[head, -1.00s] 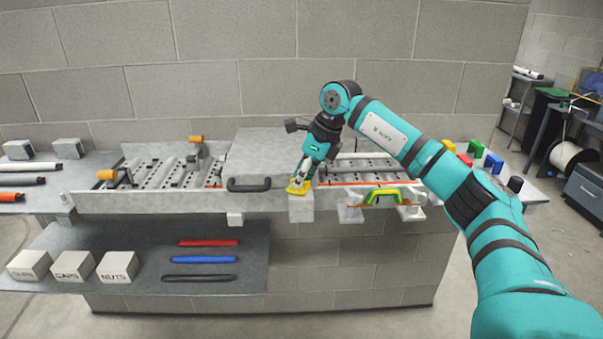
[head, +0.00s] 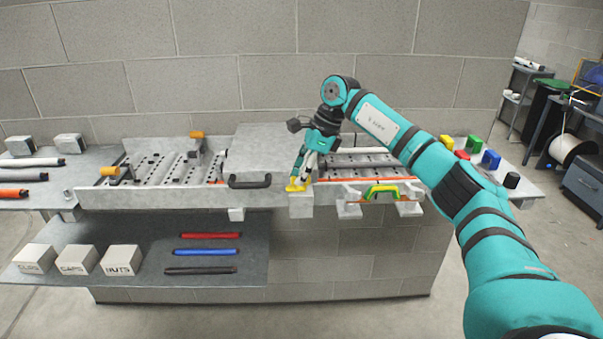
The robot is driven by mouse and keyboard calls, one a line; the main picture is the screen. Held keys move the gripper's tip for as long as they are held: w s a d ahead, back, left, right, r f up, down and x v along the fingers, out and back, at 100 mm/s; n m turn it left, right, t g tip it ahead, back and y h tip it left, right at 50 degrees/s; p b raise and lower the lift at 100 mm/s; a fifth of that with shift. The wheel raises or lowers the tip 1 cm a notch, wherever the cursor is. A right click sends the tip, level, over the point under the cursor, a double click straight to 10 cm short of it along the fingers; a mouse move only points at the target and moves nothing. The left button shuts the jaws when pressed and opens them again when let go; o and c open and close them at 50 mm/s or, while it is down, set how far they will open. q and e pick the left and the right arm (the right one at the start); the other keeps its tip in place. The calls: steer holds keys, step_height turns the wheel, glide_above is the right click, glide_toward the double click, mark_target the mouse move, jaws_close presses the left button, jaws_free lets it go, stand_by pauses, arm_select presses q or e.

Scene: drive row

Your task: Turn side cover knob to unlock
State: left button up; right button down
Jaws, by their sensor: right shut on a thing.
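The side cover (head: 262,152) is a grey box-like cover with a black handle (head: 250,182) on its front, sitting over the middle of the conveyor. A yellow knob (head: 297,186) sits on a small grey block (head: 301,205) at the cover's lower right front. My right gripper (head: 300,179) points down at the knob and is shut on it. The fingers hide part of the knob. My left gripper is not in view.
Orange knobs (head: 109,171) stand on the left conveyor section. A green and yellow handle (head: 381,191) is on the front right. Boxes (head: 122,259) and coloured rods (head: 206,252) lie on the lower shelf. Coloured blocks (head: 474,143) stand at the right.

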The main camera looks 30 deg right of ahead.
steer(key=c, duration=1.3)
jaws_free()
steer(key=shift+c, duration=0.2)
steer(key=shift+r, duration=0.1)
steer(key=v, duration=1.2)
steer(key=shift+d, duration=0.1)
